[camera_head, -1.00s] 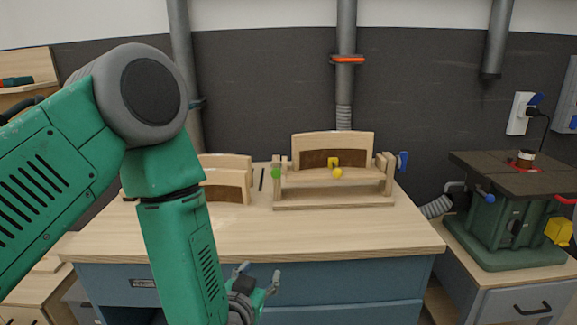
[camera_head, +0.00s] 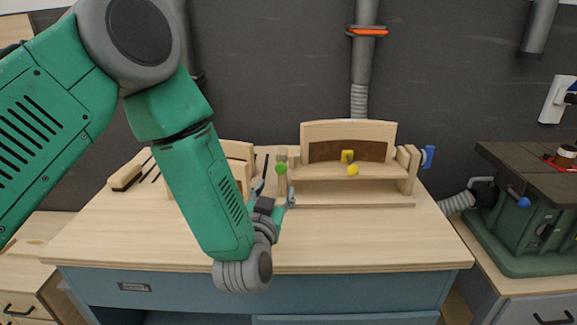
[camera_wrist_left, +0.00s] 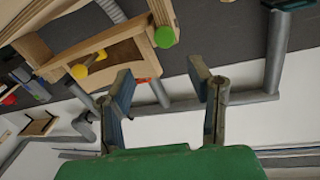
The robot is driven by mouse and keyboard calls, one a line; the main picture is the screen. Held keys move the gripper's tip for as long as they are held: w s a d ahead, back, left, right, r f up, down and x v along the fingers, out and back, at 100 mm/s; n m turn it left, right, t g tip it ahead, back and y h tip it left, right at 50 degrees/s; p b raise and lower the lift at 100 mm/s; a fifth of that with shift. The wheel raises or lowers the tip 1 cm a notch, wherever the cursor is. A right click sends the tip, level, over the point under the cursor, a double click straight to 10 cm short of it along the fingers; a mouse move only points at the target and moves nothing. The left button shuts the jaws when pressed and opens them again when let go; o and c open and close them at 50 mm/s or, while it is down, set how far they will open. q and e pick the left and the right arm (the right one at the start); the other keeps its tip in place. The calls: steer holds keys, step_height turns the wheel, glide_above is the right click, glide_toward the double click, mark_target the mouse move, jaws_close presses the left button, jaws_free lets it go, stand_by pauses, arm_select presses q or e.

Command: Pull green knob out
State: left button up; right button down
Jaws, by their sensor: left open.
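The green knob (camera_head: 281,168) sits on the left side post of the wooden chair form (camera_head: 350,197) on the workbench. In the left wrist view the green knob (camera_wrist_left: 165,37) shows at the top, on the end of a wooden post. My left gripper (camera_head: 274,188) is open and empty, just below and left of the green knob in the head view. In the left wrist view its two fingers (camera_wrist_left: 162,85) are spread apart, and the knob is beyond their tips, not between them. My right gripper is in neither view.
The form also carries a yellow knob (camera_head: 352,170) in front and a blue knob (camera_head: 428,156) at its right side. A second wooden form (camera_head: 238,152) is partly hidden behind my left arm. The bench top (camera_head: 340,240) is clear in front. A green machine (camera_head: 530,225) stands at right.

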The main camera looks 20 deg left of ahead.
mark_target(283, 169)
arm_select(q)
steer(key=w, duration=1)
steer(key=shift+a, duration=0.3)
steer(key=shift+w+d, duration=0.15)
steer(key=shift+d, duration=0.05)
steer(key=shift+a+f, duration=0.25)
steer(key=shift+a, duration=0.75)
steer(key=shift+w+a+f, duration=0.1)
steer(key=shift+w+a, duration=0.05)
steer(key=shift+a, duration=0.25)
jaws_close()
steer(key=shift+d, duration=0.5)
steer(key=shift+s+d+r, duration=0.2)
steer(key=shift+s+d, duration=0.05)
steer(key=shift+d, duration=0.05)
steer(key=shift+s+d+p, duration=0.2)
steer(key=shift+s+p, duration=0.35)
steer(key=shift+s, duration=0.45)
steer(key=shift+w+a+f, duration=0.1)
steer(key=shift+a+f, duration=0.05)
steer(key=shift+a, duration=0.1)
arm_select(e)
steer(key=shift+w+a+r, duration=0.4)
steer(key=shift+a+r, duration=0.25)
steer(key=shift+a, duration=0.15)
